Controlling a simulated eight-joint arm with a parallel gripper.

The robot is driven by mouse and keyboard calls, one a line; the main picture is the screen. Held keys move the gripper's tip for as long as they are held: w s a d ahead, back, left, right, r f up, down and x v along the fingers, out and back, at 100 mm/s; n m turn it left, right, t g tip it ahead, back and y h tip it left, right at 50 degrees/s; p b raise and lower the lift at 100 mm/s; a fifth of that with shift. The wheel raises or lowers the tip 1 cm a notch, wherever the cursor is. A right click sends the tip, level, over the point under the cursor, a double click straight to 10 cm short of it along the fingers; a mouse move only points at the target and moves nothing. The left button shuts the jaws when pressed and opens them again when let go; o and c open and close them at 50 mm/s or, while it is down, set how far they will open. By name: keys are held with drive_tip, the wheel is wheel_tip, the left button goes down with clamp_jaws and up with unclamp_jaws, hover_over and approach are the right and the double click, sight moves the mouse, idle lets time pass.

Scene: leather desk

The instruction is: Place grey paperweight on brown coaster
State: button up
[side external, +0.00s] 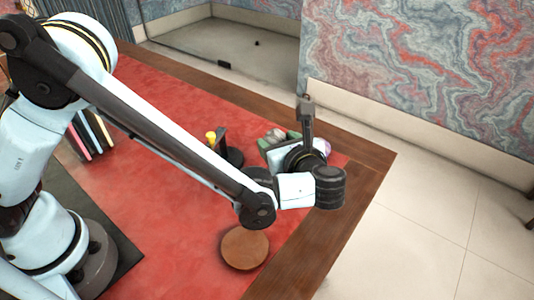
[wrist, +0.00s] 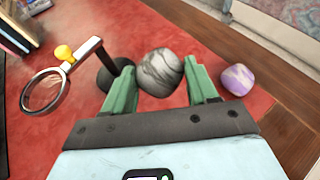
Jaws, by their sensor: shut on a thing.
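The grey paperweight (wrist: 160,70) is a rounded grey stone with dark veins. In the wrist view it sits between the green fingers of my gripper (wrist: 160,88), which is shut on it. In the side view the paperweight (side external: 275,135) shows small at the fingertips of my gripper (side external: 280,143), partly hidden by the fingers and wrist. The brown coaster (side external: 245,248) is a round disc lying flat on the red leather, nearer the camera, below my arm and apart from the gripper. The coaster is not visible in the wrist view.
A purple-and-white stone (wrist: 237,79) lies right of the gripper. A ring-shaped magnifier (wrist: 44,90), a yellow knob (wrist: 64,52) and a dark object (wrist: 106,78) stand left. Books (side external: 92,133) are at the left. The leather around the coaster is clear.

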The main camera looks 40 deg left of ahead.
sight(274, 140)
drive_tip(key=v, duration=0.4)
drive_tip(key=shift+s+a+r, duration=0.15)
drive_tip(key=shift+s+r, duration=0.2)
drive_tip(key=shift+r, duration=0.1)
drive_tip(key=shift+s+r, duration=0.15)
drive_tip(key=shift+r, duration=0.4)
drive_tip(key=a+r, duration=0.5)
drive_tip(key=a, duration=0.5)
drive_tip(key=a+r, duration=0.5)
drive_tip(key=a, duration=0.4)
wheel_tip(274, 140, up, 9)
drive_tip(key=w+m+t+h, duration=0.1)
drive_tip(key=m+t+h, duration=0.4)
drive_tip(key=m+h, duration=0.2)
drive_tip(key=shift+w+f+m, duration=0.15)
drive_tip(key=shift+w+m, duration=0.1)
drive_tip(key=shift+m, duration=0.15)
